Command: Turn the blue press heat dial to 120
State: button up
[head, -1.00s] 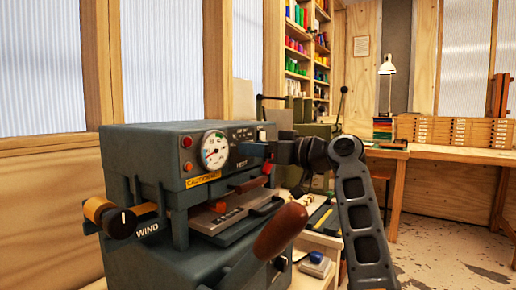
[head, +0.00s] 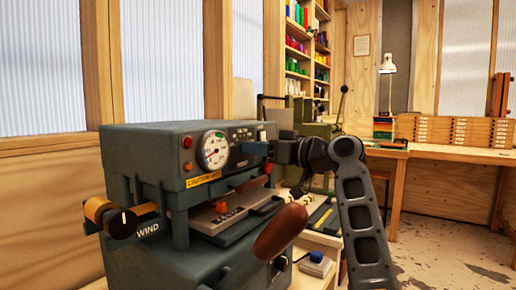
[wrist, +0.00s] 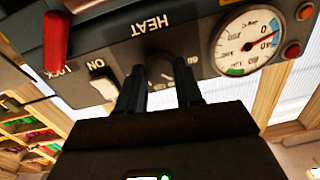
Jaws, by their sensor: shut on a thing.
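The blue-grey press (head: 150,160) stands at the left of the head view, its front panel facing right. The heat dial (wrist: 160,66) is a dark knob under the HEAT label in the wrist view, which shows the panel upside down. My gripper (wrist: 160,88) is shut on the dial, one finger on each side of it. The fingers and dial shadow hide the pointer and most of the scale; a 60 shows beside it. In the head view my gripper (head: 270,150) covers the dial. The round gauge (head: 215,149) also shows in the wrist view (wrist: 247,42).
The ON switch (wrist: 102,80) and red LOCK lever (wrist: 56,42) are close beside my gripper. A brown handle (head: 280,232) projects in front of the press, below my arm. A green machine (head: 310,108) stands behind.

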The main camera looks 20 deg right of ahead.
jog(key=m+p, duration=0.3)
jog(key=m, duration=0.3)
jog(key=shift+r+p, duration=0.1)
jog(key=shift+p, duration=0.3)
jog(key=shift+d+m+p, duration=0.1)
jog(key=shift+m+p, duration=1.6)
jog(key=shift+m, duration=1.1)
jog(key=shift+f, duration=0.2)
jog(key=o, duration=1)
jog(key=shift+o, duration=0.2)
jog(key=b+v, duration=0.1)
jog(key=v, duration=0.6)
jog(key=shift+s+d+f, duration=0.15)
jog(key=shift+s, duration=0.2)
